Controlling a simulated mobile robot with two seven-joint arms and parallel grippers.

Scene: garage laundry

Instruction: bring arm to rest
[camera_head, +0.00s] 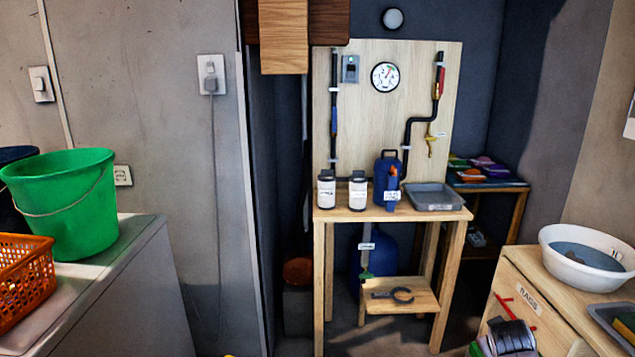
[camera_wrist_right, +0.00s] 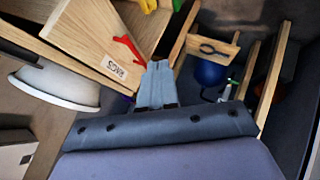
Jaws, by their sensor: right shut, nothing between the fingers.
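My right gripper (camera_wrist_right: 157,66) shows in the right wrist view. Its two pale blue-grey fingers are together, with nothing between them. They point toward the wooden drawer unit labelled RAGS (camera_wrist_right: 85,40) and the small wooden bench, and no contact is visible. A red hook-like item (camera_wrist_right: 128,46) on the drawer unit appears near the fingertips in the picture. The head view shows neither gripper clearly. My left gripper is in neither view.
A wooden workbench (camera_head: 400,214) holds two white bottles, a blue jug and a grey tray (camera_head: 436,197). A white basin (camera_head: 587,257) stands on the drawer unit at right. A green bucket (camera_head: 70,200) and orange basket (camera_head: 22,280) sit on the left appliance.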

